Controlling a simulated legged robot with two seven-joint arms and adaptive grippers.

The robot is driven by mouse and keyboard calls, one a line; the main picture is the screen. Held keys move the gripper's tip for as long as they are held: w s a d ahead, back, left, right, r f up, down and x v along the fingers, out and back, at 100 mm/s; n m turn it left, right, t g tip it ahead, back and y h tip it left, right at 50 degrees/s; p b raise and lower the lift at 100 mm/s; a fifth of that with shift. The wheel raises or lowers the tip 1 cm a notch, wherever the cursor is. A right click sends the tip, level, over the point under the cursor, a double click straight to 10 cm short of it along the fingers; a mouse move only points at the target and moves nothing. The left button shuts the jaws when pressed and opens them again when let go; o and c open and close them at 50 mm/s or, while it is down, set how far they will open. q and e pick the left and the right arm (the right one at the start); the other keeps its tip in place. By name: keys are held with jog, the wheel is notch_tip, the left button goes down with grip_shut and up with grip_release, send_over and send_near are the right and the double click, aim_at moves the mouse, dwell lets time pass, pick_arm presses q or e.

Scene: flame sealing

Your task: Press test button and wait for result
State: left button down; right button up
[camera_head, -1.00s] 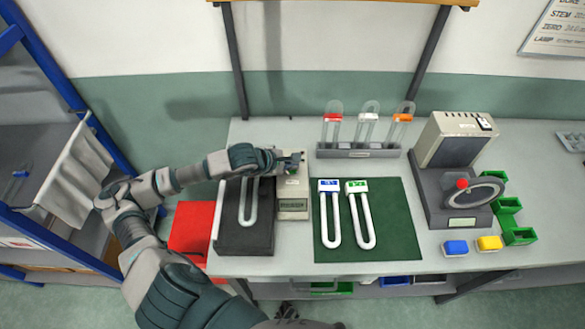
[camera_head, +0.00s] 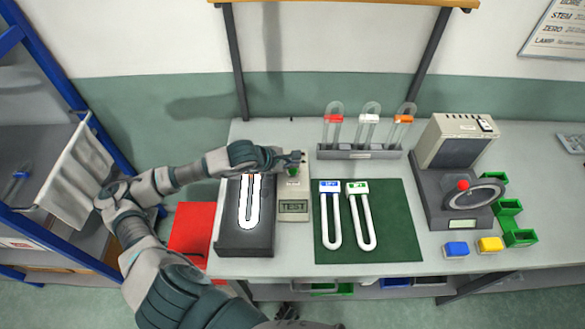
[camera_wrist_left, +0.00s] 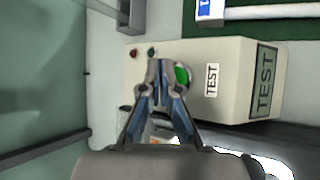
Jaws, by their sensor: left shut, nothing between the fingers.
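The tester box (camera_head: 294,209) is beige and stands beside a dark test bed. Its display (camera_wrist_left: 264,81) reads TEST. A green button (camera_wrist_left: 182,75) on the box shows just beside my left fingertips in the left wrist view. My left gripper (camera_wrist_left: 155,68) is shut and empty, over the button end of the box; I cannot tell whether it touches the box. In the head view the left gripper (camera_head: 298,157) covers part of the box's far end. A U-shaped lamp tube (camera_head: 250,202) lies on the dark test bed (camera_head: 243,246) and glows bright white. My right gripper is not in view.
Two U-shaped tubes with blue (camera_head: 329,186) and green (camera_head: 358,187) labels lie on a green mat (camera_head: 395,225). A rack (camera_head: 358,153) of capped tubes stands behind it. A grey machine (camera_head: 455,145) and coloured bins (camera_head: 519,237) are at right. A red sheet (camera_head: 192,230) is at left.

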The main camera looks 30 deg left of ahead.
aim_at(292, 171)
pick_arm(q)
jog(key=shift+r, duration=0.15)
notch_tip(292, 171, up, 6)
jog(key=shift+f+p, duration=0.1)
jog(key=shift+p, duration=1)
